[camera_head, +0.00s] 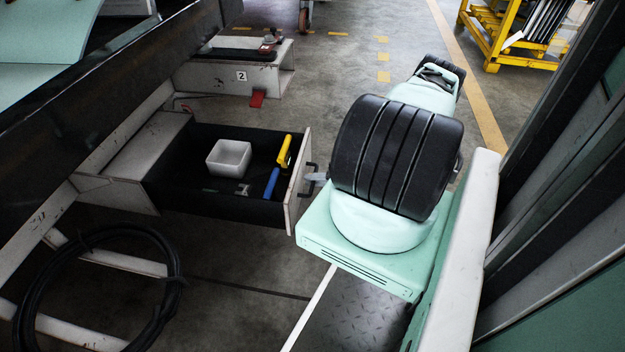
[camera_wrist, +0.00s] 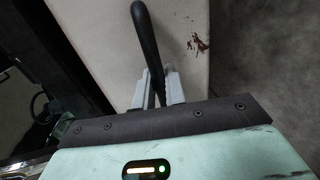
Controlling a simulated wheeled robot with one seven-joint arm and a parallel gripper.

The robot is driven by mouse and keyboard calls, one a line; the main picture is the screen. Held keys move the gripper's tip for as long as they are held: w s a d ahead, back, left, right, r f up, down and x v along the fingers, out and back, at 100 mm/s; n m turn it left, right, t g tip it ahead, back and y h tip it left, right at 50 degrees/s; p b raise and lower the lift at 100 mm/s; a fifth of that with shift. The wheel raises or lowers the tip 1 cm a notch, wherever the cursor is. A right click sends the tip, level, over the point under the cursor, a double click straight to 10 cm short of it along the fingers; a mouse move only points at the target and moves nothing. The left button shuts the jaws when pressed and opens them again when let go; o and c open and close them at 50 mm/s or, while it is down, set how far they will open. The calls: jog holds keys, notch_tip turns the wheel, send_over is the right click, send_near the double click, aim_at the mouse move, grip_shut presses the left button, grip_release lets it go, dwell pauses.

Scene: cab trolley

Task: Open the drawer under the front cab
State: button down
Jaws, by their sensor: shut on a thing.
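The drawer (camera_head: 292,212) under the front cab is pulled well out, and its dark inside shows. Its pale front panel also fills the upper middle of the wrist view (camera_wrist: 95,40). A black bar handle (camera_wrist: 145,30) stands on the panel, and it shows in the head view too (camera_head: 309,181). My gripper (camera_wrist: 157,85) is shut on the handle, with a grey finger on each side of it. In the head view my gripper (camera_head: 317,177) shows only in part, beside the dark wrist of my arm.
The drawer holds a white box (camera_head: 229,157), a yellow-handled tool (camera_head: 285,151) and a blue-handled tool (camera_head: 271,183). A second unit marked 2 (camera_head: 240,77) stands behind. A coiled black hose (camera_head: 172,290) hangs at lower left. A yellow rack (camera_head: 510,35) stands at far right.

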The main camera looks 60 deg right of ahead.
jog(key=c, duration=1.5)
grip_release()
jog(key=shift+c, duration=0.2)
jog(key=p+v, duration=0.3)
jog(key=v, duration=1.4)
jog(key=shift+s, duration=0.2)
jog(key=shift+w+d+r, duration=0.1)
jog(key=shift+d, duration=0.05)
